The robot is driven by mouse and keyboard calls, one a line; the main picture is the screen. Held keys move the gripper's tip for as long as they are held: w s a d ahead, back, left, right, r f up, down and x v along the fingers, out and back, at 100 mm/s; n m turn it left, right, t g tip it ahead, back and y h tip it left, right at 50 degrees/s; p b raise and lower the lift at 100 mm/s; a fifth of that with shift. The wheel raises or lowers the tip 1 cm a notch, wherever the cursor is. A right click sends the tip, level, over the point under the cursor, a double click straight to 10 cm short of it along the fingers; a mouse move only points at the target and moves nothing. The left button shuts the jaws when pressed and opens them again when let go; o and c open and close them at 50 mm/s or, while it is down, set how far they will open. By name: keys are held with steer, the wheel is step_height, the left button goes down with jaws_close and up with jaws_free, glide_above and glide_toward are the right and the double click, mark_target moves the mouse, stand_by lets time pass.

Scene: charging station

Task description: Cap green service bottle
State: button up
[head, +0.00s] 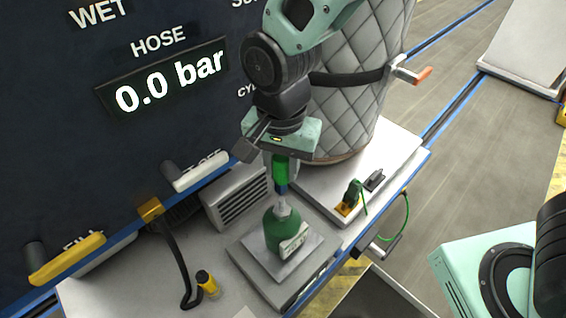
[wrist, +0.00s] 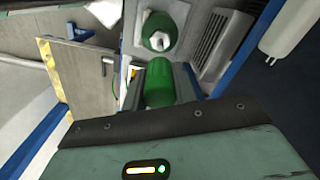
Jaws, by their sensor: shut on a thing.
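The green service bottle (head: 287,238) stands upright on a grey square plate on the bench. It has a pale label and a narrow grey neck, and it also shows in the wrist view (wrist: 158,20). My gripper (head: 280,172) points down above the bottle. Its jaws (wrist: 160,88) are shut on a green cylindrical cap (wrist: 158,80), which also shows in the head view (head: 286,165). In the wrist view the cap appears apart from the bottle's pale neck. The head view does not clearly show the gap, and a dark blue part sits just above the neck.
A quilted grey cylinder (head: 358,90) stands close behind my gripper. A vented grey box (head: 236,197) is left of the bottle. A black hose (head: 178,260) and a yellow-black fitting (head: 207,283) are further left. A green cable (head: 354,193) lies on the right. The panel display (head: 165,80) reads 0.0 bar.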

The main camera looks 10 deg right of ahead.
steer(key=b, duration=0.4)
glide_above(282, 200)
steer(key=shift+f, duration=2.9)
steer(key=shift+f+b, duration=1.3)
steer(key=shift+f, duration=1.4)
steer(key=o, duration=1)
steer(key=shift+r, duration=0.1)
step_height(282, 200, up, 17)
steer(key=shift+r+b, duration=0.2)
steer(key=shift+b, duration=1.05)
steer(key=s+d+f+n, duration=0.2)
steer(key=s+f+n, duration=0.1)
steer(key=n, duration=0.1)
steer(key=s+d+f+n+b, duration=0.1)
steer(key=s+d+f+n, duration=0.2)
steer(key=s+f+n, duration=0.1)
steer(key=s+d+f+n+b, duration=0.1)
steer(key=s+d+f+n, duration=0.2)
steer(key=s+n, duration=0.1)
steer(key=shift+s+f+n+y, duration=0.1)
steer(key=shift+f+n+y, duration=0.25)
steer(key=shift+n, duration=0.45)
